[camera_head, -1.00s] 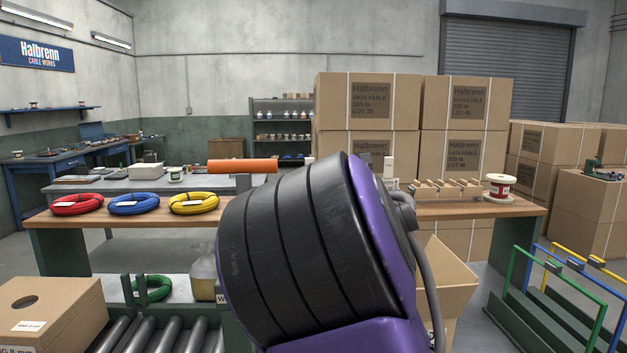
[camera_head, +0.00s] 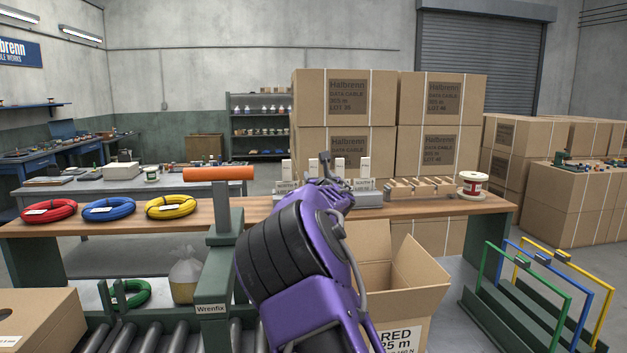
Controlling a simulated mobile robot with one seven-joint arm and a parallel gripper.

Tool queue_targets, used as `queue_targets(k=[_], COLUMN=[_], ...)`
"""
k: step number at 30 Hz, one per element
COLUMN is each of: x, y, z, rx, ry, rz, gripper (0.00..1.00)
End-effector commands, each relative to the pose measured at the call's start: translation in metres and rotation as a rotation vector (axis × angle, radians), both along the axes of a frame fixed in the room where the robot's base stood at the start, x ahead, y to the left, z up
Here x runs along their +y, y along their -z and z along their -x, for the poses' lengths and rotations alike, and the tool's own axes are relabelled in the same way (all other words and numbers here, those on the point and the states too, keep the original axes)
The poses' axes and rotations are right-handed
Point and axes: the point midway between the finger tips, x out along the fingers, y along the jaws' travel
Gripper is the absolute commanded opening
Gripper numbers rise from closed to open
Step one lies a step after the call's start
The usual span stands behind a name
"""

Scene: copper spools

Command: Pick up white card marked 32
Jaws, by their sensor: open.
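Several upright white cards stand in a row in a grey holder (camera_head: 372,199) on the wooden bench. One white card (camera_head: 364,166) is at the right end, one (camera_head: 340,166) is left of it, and another (camera_head: 287,168) is at the left end. Their markings are too small to read, so I cannot tell which is marked 32. My gripper (camera_head: 326,166) is at the far end of my purple arm, in front of the card row, partly hidden by the arm. It is open, with no card seen in it. My arm hides part of the holder.
Red (camera_head: 49,211), blue (camera_head: 109,209) and yellow (camera_head: 171,206) coils lie on the bench at left. A green post with an orange roller (camera_head: 219,174) stands close left of my arm. A wooden rack (camera_head: 420,189) and a spool (camera_head: 472,184) are at right. An open carton (camera_head: 410,290) is below.

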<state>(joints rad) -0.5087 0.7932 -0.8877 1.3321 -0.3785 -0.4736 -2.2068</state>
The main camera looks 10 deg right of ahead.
Motion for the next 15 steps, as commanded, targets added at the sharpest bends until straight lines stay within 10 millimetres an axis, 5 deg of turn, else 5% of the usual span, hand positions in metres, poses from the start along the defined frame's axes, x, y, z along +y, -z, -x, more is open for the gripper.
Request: queue_targets(k=[15], x=[0.004], y=[0.001], z=[-0.049], rx=[0.0], ry=[0.0], rz=[-0.002], gripper=[0.7])
